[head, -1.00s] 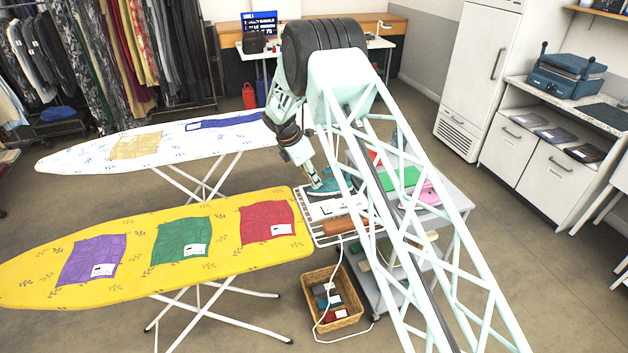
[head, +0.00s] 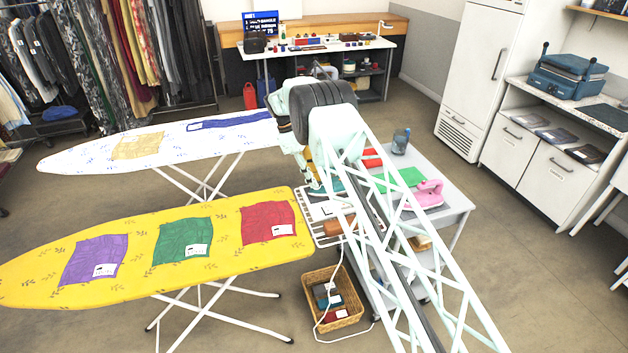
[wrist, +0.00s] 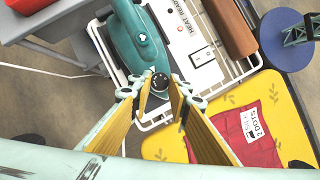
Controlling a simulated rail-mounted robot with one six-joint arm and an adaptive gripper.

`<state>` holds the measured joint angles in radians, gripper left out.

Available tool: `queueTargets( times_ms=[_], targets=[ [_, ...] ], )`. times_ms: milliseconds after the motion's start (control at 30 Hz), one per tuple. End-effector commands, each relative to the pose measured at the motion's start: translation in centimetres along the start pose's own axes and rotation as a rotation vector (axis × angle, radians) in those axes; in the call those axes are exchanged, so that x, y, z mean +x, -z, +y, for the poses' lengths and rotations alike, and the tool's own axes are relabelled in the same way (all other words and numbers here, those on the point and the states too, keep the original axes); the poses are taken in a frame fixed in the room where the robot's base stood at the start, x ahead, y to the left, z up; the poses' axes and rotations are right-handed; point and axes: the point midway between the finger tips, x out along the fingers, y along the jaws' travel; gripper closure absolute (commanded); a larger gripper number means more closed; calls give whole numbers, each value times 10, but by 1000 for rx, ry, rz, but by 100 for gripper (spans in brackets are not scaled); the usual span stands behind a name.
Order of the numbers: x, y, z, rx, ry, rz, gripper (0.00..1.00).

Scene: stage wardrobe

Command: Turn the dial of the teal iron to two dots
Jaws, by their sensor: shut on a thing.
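In the head view only a strip of the teal iron (head: 328,188) shows beside my arm. Its dial (wrist: 160,82) is a small black round knob with pale marks at the iron's lower end in the wrist view. My gripper (wrist: 161,92) has its two fingers on either side of the dial and is shut on it. The fingertips hide part of the dial's rim, and I cannot tell its setting.
The white rack (head: 322,208) holds a brown roll (head: 334,226). A pink iron (head: 426,195), a green cloth (head: 400,179) and a bottle (head: 401,141) are on the trolley. The yellow ironing board (head: 130,250) bears purple, green and red cloths.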

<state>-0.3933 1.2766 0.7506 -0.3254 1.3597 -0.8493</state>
Motion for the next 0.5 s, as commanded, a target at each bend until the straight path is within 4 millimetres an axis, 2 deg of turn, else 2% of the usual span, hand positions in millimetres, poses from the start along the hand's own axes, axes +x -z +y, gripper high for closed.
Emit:
queueTargets(
  times_ms=[500],
  targets=[
    [2, -1, 4, 247, 101, 0, 94]
  ],
)
